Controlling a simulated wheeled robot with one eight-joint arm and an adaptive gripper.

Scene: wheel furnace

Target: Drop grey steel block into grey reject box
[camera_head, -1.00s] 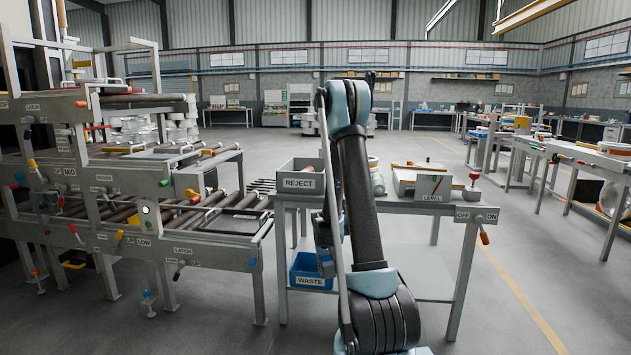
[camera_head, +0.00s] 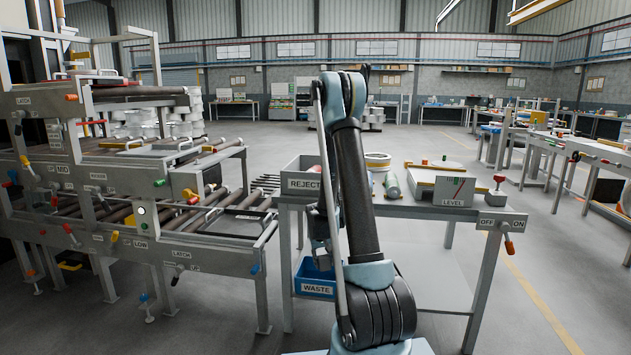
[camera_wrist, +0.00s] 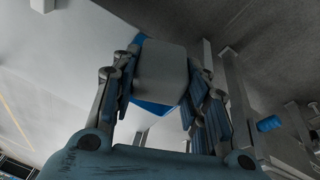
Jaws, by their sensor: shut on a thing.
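The grey steel block (camera_wrist: 160,72) is held between the fingers of my gripper (camera_wrist: 163,88) in the wrist view. The grey reject box (camera_head: 297,174), labelled REJECT, stands on the left end of the table in the head view. My arm covers its right side, and its inside is mostly hidden. In the head view my gripper hangs low behind my arm, near the table's left front and the blue waste bin; its fingers and the block cannot be made out there. In the wrist view, blue shows behind the block.
The blue waste bin (camera_head: 317,291) sits below the table top. A roller rack (camera_head: 180,225) is close on the left. Open floor (camera_head: 560,270) lies to the right.

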